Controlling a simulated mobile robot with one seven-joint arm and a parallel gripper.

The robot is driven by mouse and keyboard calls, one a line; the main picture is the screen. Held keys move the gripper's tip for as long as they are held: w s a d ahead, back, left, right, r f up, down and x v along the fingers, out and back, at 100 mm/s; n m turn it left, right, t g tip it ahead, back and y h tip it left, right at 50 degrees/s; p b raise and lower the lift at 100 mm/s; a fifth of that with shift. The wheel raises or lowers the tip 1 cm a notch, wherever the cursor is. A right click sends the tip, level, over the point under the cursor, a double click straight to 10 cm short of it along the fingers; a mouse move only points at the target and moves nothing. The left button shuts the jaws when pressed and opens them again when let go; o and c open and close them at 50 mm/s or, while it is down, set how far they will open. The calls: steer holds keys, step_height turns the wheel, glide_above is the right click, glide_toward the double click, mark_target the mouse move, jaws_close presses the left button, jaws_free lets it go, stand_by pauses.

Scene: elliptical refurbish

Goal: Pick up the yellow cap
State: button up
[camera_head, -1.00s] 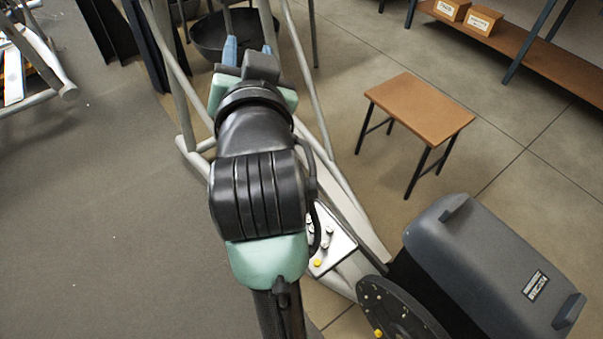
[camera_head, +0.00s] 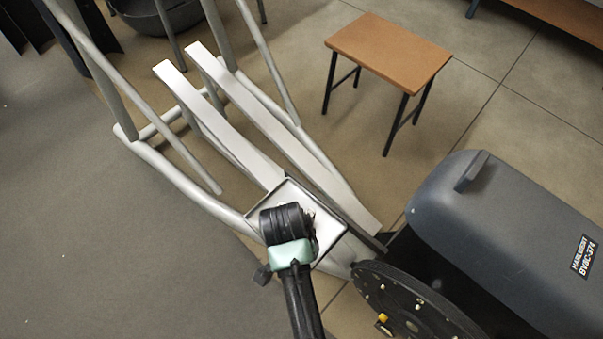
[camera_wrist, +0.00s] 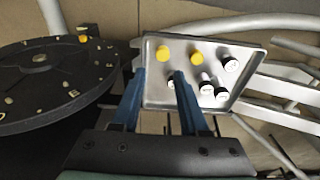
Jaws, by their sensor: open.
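Two yellow caps lie in the metal tray in the wrist view, one on the left (camera_wrist: 163,53) and one to its right (camera_wrist: 196,57). Another small yellow piece (camera_wrist: 83,38) sits on the black disc and also shows in the head view (camera_head: 382,318). I cannot tell which one the task means. My gripper (camera_wrist: 159,73) is open, its two blue fingers pointing at the tray's near part. Both caps appear beyond the fingertips, with nothing held. In the head view my arm covers much of the tray, and the fingers and tray caps are hidden.
The tray (camera_head: 264,196) rests on the elliptical's pale frame (camera_head: 160,185) and also holds several black-and-white pieces (camera_wrist: 230,64). The black disc (camera_head: 405,305) and grey housing (camera_head: 500,215) stand to the right. A small wooden table (camera_head: 388,52) stands behind.

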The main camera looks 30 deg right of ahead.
steer(key=f+b, duration=0.1)
steer(key=f, duration=0.3)
steer(key=f+b, duration=0.1)
steer(key=f, duration=0.2)
steer(key=shift+w+d+f+b, duration=0.1)
steer(key=shift+w+d+b, duration=0.15)
steer(key=shift+b, duration=0.1)
jaws_close()
